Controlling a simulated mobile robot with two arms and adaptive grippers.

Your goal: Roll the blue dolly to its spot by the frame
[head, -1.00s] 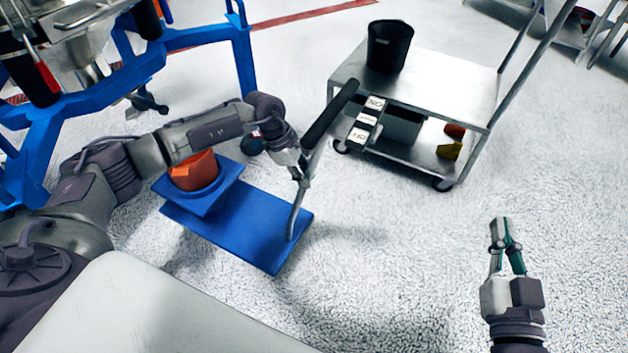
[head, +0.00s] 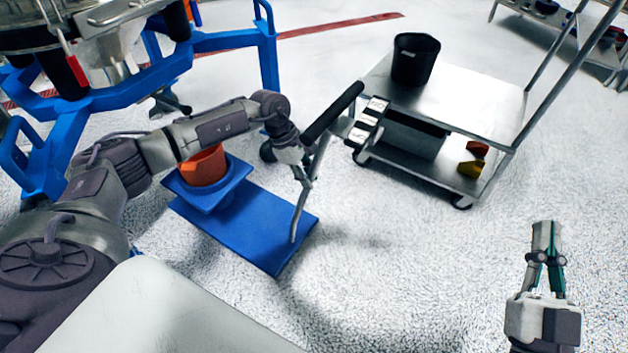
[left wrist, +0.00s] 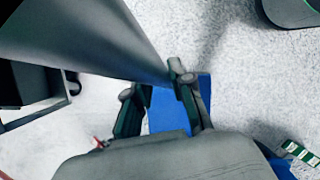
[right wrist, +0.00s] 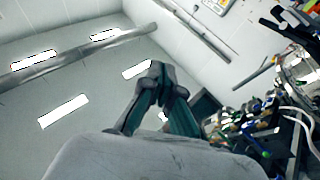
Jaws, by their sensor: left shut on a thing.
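The blue dolly (head: 262,230) stands on the floor left of centre in the head view. A raised blue plate (head: 238,172) at its far-left end carries an orange container (head: 204,166). Its grey upright rises at the right end to a dark handle bar (head: 333,112). My left gripper (head: 303,168) is shut on the handle. In the left wrist view, the large grey bar crosses by the fingers, with blue deck below. The blue frame (head: 270,62) stands behind and left of the dolly. My right gripper (head: 546,232) is empty, raised at lower right, its fingertips together.
A metal cart (head: 470,95) with a black bin (head: 414,58) on top stands right of the dolly, close to the handle bar's end in the picture. Open floor (head: 420,270) lies in front. A red floor line (head: 340,26) runs behind.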

